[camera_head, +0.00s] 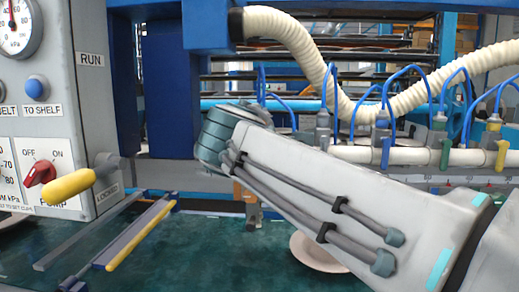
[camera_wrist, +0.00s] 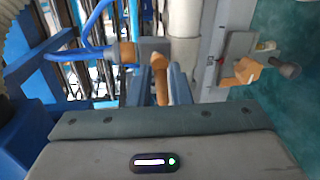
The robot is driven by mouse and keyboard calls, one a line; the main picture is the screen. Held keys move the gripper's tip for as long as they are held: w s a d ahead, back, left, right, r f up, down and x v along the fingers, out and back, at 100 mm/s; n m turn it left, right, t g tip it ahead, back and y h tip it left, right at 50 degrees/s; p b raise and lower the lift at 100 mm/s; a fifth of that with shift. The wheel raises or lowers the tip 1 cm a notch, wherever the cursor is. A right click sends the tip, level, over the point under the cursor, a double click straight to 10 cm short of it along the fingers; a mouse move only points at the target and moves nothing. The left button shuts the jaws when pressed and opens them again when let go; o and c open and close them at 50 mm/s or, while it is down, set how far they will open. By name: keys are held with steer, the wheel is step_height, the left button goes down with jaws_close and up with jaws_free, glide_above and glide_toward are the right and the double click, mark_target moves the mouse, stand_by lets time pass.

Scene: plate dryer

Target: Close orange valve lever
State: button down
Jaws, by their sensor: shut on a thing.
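The orange valve lever (camera_wrist: 160,82) shows in the wrist view as a narrow orange bar between my fingers, its rounded end near the fingertips. My gripper (camera_wrist: 157,72) is shut on it, one blue-grey finger on each side. In the head view my arm hides the gripper and this lever. The white pipe (camera_head: 425,156) there carries a blue lever (camera_head: 386,153), a green lever (camera_head: 445,154) and a yellow lever (camera_head: 502,154), all hanging down.
A control panel (camera_head: 75,125) with a red knob (camera_head: 39,173) and a yellow handle (camera_head: 69,186) stands at the left. A plate (camera_head: 318,252) lies on the green surface below my arm. Blue hoses and a ribbed cream hose (camera_head: 290,32) loop above the pipe.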

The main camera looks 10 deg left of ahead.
steer(key=shift+m, duration=0.5)
steer(key=shift+b, duration=0.3)
steer(key=c, duration=1.4)
jaws_free()
steer(key=shift+c, duration=0.2)
steer(key=s+r+p, duration=0.1)
steer(key=s+r, duration=0.1)
steer(key=s, duration=1.1)
steer(key=shift+s+d+r, duration=0.3)
steer(key=shift+d+r, duration=0.05)
steer(key=shift+d, duration=0.05)
steer(key=shift+y, duration=0.3)
